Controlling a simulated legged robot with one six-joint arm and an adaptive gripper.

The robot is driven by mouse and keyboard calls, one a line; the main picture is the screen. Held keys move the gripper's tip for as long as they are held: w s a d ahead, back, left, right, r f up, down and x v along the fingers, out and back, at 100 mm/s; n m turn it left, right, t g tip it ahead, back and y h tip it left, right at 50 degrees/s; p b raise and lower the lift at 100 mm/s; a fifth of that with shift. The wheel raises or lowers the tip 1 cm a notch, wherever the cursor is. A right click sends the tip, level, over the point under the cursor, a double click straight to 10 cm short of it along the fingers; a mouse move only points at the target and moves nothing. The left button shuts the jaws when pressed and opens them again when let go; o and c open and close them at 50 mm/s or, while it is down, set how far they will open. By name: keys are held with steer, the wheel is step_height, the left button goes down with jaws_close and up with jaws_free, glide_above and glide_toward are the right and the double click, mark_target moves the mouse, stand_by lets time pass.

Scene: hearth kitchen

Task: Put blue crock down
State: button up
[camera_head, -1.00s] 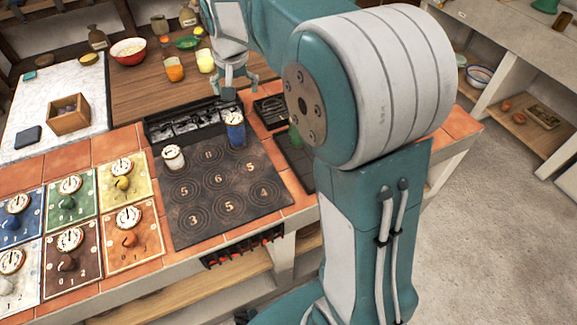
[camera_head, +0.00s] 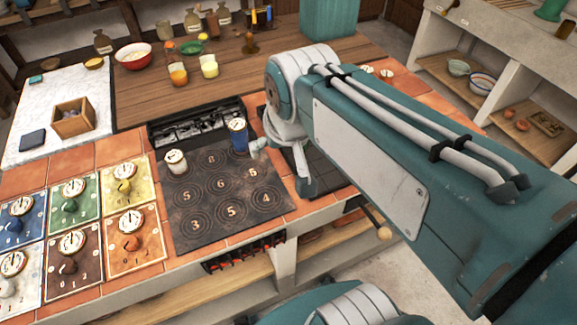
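The blue crock (camera_head: 238,138) stands upright at the back right of the dark numbered hob plate (camera_head: 185,218), and its pale top shows. My gripper (camera_head: 264,145) is low, just to the right of the crock. A pale tip of it reaches toward the crock's lower right side. I cannot tell whether they touch. My arm covers much of the gripper, so its opening and anything between its fingers are hidden.
A dark rack (camera_head: 190,125) runs behind the plate. Several coloured dial panels (camera_head: 128,232) lie to the left. A wooden box (camera_head: 73,120) sits on the marble slab. The plate's middle and front are clear.

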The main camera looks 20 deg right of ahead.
steer(key=s+f+n, duration=0.1)
steer(key=s+f, duration=0.1)
steer(key=s, duration=0.4)
steer(key=shift+f+t, duration=0.15)
steer(key=shift+t, duration=0.25)
